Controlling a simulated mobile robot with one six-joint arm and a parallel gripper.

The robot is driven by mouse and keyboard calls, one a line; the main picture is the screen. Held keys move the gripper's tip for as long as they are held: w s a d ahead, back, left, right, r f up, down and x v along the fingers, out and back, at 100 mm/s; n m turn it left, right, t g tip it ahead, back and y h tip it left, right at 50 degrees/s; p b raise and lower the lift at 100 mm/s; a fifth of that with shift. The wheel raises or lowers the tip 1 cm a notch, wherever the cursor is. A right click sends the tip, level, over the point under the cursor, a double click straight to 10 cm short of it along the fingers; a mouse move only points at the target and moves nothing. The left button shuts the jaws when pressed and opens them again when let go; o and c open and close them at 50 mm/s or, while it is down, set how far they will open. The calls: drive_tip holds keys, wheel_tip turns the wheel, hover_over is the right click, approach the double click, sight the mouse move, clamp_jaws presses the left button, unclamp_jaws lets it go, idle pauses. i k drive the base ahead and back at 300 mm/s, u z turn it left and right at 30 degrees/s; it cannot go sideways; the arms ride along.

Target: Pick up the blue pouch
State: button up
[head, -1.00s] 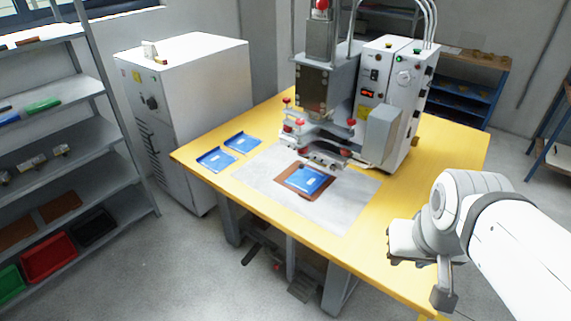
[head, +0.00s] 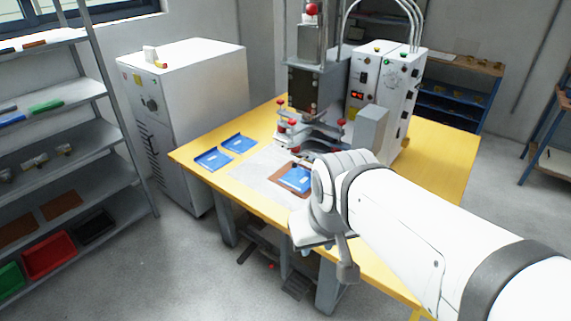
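A blue pouch (head: 295,179) lies on a brown pad (head: 280,180) on the grey plate of the yellow table, under the press. Two more blue pouches lie flat to its left on the table, one nearer (head: 213,159) and one farther (head: 239,143). My gripper (head: 312,241) hangs at the table's front edge, in front of the pouch on the pad and apart from it. Its fingers are small and partly hidden by the wrist, so I cannot tell whether they are open. My arm covers the right side of the grey plate.
The welding press (head: 312,90) stands over the back of the grey plate (head: 248,176), with a white control box (head: 385,85) beside it. A white cabinet (head: 190,115) stands left of the table (head: 440,165). A shelf rack with trays (head: 48,255) is at far left.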

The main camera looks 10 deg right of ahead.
sight(299, 180)
drive_tip(key=z, duration=0.05)
drive_tip(key=i, duration=1)
drive_tip(key=u, duration=0.05)
